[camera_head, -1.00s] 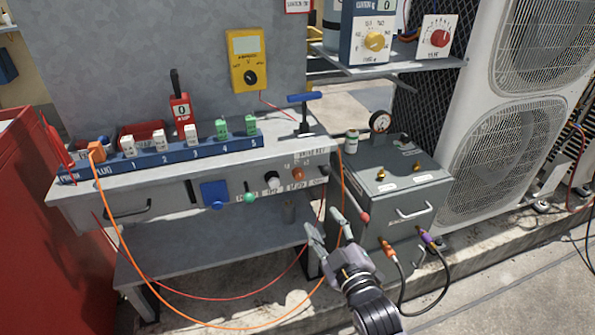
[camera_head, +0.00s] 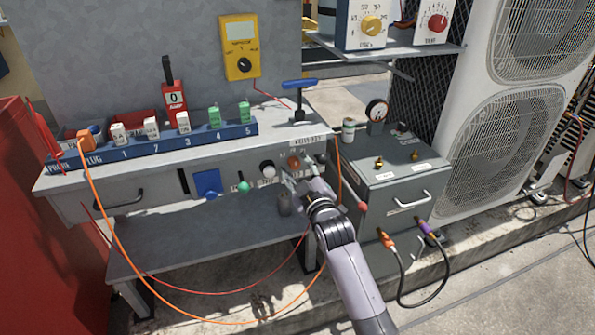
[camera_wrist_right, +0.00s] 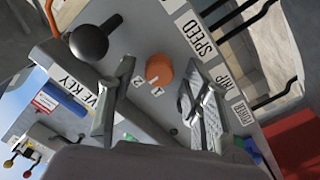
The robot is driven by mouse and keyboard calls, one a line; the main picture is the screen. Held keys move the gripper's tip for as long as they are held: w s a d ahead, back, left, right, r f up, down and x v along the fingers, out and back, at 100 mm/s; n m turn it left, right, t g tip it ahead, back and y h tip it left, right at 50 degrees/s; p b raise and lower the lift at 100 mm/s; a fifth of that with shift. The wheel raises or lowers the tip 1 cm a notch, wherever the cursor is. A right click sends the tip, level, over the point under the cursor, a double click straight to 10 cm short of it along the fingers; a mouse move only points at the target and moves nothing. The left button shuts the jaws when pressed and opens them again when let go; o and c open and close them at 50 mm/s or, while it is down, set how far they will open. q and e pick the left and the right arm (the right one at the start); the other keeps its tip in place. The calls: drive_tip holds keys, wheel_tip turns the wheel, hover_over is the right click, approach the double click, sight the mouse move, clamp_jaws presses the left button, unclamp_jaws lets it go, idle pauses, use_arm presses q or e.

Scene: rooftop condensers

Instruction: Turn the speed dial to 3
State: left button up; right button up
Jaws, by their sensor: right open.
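The speed dial is an orange round knob (camera_head: 294,162) on the bench's front panel. It also shows in the right wrist view (camera_wrist_right: 159,69), with the numerals 1 and 2 beside it and a SPEED label nearby. My right gripper (camera_head: 303,176) is at the panel, just below the dial in the head view. In the wrist view its fingers are open (camera_wrist_right: 160,80), one on each side of the dial, with no visible grip on it. The dial's pointer and the 3 mark cannot be made out. My left gripper is not in view.
A white knob (camera_head: 267,170) and a green button (camera_head: 243,187) sit left of the dial. A black knob (camera_wrist_right: 88,42) is close to one finger in the wrist view. A grey box (camera_head: 395,180) with hoses stands right of the bench. An orange cable (camera_head: 115,240) hangs in front.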

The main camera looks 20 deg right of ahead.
drive_tip(key=shift+w, duration=0.1)
drive_tip(key=shift+c, duration=0.3)
clamp_jaws()
